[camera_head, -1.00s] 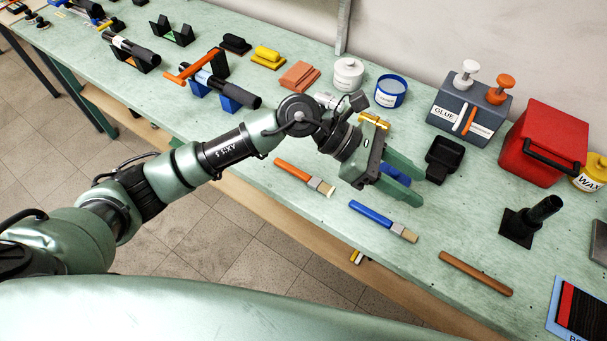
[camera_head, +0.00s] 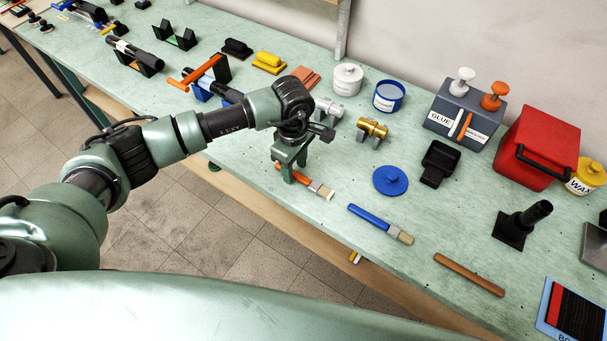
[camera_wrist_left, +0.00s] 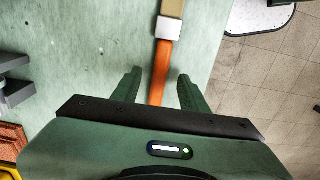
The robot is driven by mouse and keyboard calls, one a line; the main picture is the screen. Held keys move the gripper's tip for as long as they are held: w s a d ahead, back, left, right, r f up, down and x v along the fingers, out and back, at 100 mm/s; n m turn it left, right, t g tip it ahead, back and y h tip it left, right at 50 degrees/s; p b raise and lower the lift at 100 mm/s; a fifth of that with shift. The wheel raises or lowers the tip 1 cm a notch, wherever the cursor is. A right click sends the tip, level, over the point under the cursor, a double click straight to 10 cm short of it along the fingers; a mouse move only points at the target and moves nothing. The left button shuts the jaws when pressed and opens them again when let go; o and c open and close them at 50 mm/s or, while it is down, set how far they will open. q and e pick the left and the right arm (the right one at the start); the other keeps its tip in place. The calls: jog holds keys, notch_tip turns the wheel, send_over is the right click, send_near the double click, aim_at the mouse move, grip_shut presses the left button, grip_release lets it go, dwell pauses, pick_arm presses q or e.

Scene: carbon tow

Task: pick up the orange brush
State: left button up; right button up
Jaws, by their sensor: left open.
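The orange brush (camera_head: 316,187) lies on the green bench near its front edge, bristles toward the right. Its orange handle also shows in the left wrist view (camera_wrist_left: 163,62), running between the fingers, with the metal ferrule and bristles beyond them. My left gripper (camera_head: 289,173) points down over the handle and hides part of it. In the left wrist view the gripper (camera_wrist_left: 158,84) is open, one finger on each side of the handle with gaps. I cannot tell how far the fingertips are above the bench. My right gripper is not in view.
A blue brush (camera_head: 372,219) lies to the right, with a blue round lid (camera_head: 390,181) behind it. Gold (camera_head: 372,129) and silver (camera_head: 328,108) fittings stand behind the gripper. A brown stick (camera_head: 469,274) lies farther right. The bench's front edge is close by.

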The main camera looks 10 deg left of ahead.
aim_at(295, 174)
pick_arm(q)
jog(key=shift+f, duration=0.6)
grip_shut()
notch_tip(295, 174, up, 20)
jog(key=b, duration=0.5)
